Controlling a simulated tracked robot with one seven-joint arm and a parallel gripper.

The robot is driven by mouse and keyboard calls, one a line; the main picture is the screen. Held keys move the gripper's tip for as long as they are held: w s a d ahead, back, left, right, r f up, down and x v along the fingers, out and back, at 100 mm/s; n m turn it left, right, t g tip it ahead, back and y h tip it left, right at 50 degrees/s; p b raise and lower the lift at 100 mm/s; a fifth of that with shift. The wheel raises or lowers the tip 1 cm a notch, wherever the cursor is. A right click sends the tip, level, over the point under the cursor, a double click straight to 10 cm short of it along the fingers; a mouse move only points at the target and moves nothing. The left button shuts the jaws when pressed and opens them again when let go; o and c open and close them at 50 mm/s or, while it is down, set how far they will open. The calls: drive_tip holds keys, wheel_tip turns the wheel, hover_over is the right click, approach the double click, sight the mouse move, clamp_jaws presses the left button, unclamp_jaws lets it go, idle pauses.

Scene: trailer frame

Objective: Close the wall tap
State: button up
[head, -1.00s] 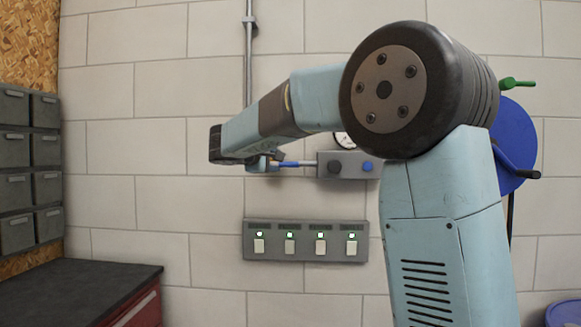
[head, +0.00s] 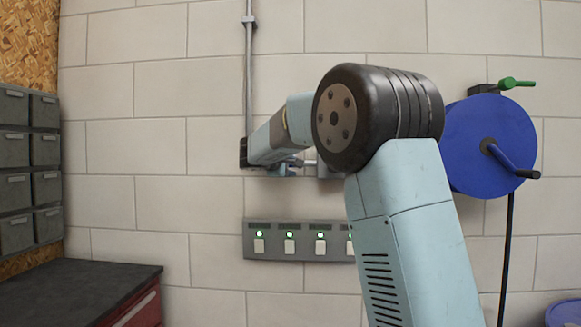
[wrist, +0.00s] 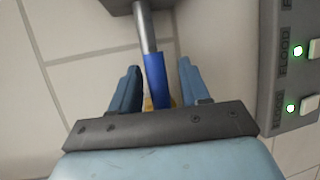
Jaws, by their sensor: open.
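A green-handled fitting (head: 514,83), which looks like a tap, is on the wall above the blue reel at the right of the head view. A metal rod (wrist: 147,32) with a blue sleeve (wrist: 155,80) comes off a grey box (wrist: 133,4) in the wrist view. I cannot tell which of these is the wall tap. My gripper (wrist: 158,70) is open, its two blue fingers on either side of the sleeve with gaps showing. Contact deeper between the fingers is hidden. In the head view my gripper (head: 297,163) is small and partly hidden by my arm.
A blue reel (head: 470,145) with a black crank hangs at the right, its black hose (head: 507,250) running down. A switch panel (head: 275,254) with green lights is below my gripper. A vertical pipe (head: 249,75) runs above. Drawers (head: 15,183) and a dark worktop (head: 70,290) stand left.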

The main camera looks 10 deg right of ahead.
clamp_jaws()
idle(0.3)
drive_tip(key=shift+d, duration=0.25)
drive_tip(key=shift+a+f, duration=0.1)
